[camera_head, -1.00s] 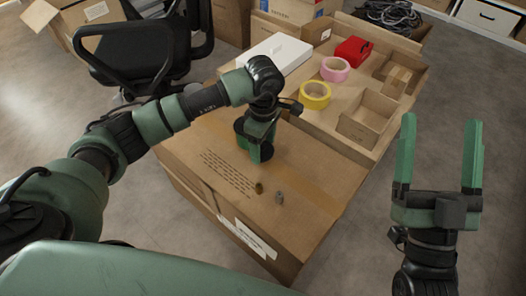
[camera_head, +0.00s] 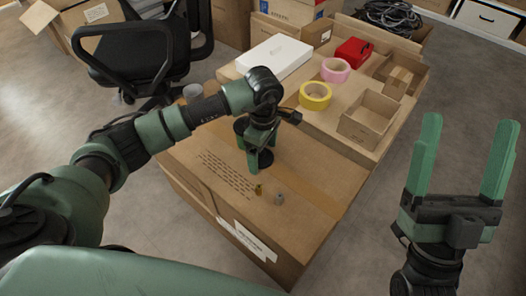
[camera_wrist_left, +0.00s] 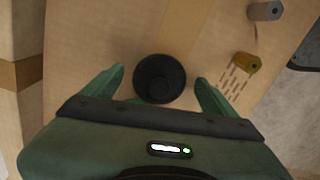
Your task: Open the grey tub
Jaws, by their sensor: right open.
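My left gripper (camera_head: 246,144) is open, pointing down over the near carton. In the left wrist view a round black object (camera_wrist_left: 160,78) with a raised rim lies between its fingertips, with gaps on both sides. This object (camera_head: 265,159) shows partly behind a finger in the head view. I cannot tell which of these is the grey tub. My right gripper (camera_head: 471,122) is open and empty, right of the carton.
The carton (camera_head: 310,195) has free top surface around the small objects. Behind it a shallow cardboard tray (camera_head: 345,143) holds yellow tape (camera_head: 315,95), pink tape (camera_head: 335,70), a red item (camera_head: 353,51) and a small open box (camera_head: 369,115). A black chair (camera_head: 135,50) stands back left.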

